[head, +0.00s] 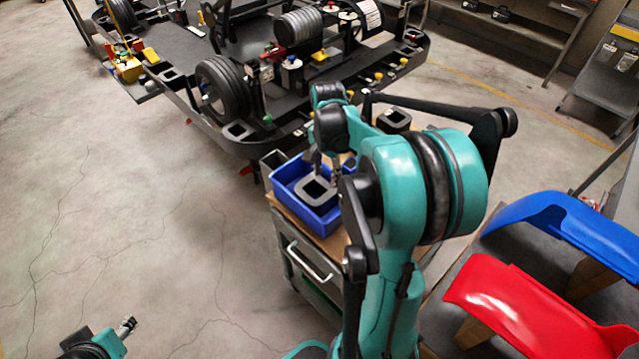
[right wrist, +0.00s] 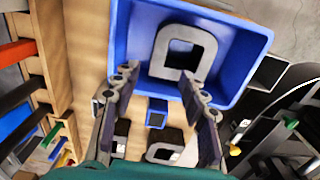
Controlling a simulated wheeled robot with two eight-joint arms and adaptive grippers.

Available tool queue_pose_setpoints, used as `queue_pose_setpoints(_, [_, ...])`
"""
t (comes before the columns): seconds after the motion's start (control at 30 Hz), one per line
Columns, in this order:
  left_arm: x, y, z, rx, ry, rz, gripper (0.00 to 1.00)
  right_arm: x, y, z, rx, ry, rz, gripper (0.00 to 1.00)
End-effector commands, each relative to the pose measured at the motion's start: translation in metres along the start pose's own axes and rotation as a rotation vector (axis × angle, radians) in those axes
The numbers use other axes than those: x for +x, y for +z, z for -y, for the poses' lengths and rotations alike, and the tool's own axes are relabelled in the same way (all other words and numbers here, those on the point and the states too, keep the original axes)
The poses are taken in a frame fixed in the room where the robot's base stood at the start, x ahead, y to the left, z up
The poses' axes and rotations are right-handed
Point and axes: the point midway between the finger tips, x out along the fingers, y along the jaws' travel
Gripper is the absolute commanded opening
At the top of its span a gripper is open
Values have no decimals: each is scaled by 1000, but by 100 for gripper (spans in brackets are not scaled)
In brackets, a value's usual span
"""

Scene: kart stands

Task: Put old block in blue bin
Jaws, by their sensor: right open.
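A dark grey block with a square hole, presumably the old block (head: 326,202), lies inside the blue bin (head: 312,218). In the right wrist view the block (right wrist: 178,33) rests on the floor of the bin (right wrist: 128,30), near its middle. My right gripper (head: 322,165) is over the bin. In the right wrist view its two fingers (right wrist: 160,82) are spread apart with nothing between them, at the near side of the block. My left gripper (head: 126,326) shows only in part at the bottom left of the head view, and its fingers are unclear.
The bin stands on a wood-topped cart (head: 338,242) with a drawer handle. Another dark block (right wrist: 165,152) lies on the cart. A kart chassis (head: 180,55) stands behind. Red (head: 520,300) and blue (head: 575,222) curved panels are at the right. The floor at left is clear.

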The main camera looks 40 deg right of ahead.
Motion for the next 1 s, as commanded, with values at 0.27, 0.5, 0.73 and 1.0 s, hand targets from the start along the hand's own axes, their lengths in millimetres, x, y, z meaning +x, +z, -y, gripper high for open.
queue_pose_setpoints(0.27, [0,0,0,0,0,0,45,-37,80,-3,-410,-134,-104,43])
queue_pose_setpoints(0.5, [0,0,0,0,0,0,45,-55,175,-29,-992,-318,-297,43])
queue_pose_setpoints(0.73, [0,0,0,0,0,0,45,-52,225,-51,-1346,-430,-454,43])
queue_pose_setpoints(1.0, [0,0,0,0,0,0,45,-50,235,-55,-1431,-456,-499,43])
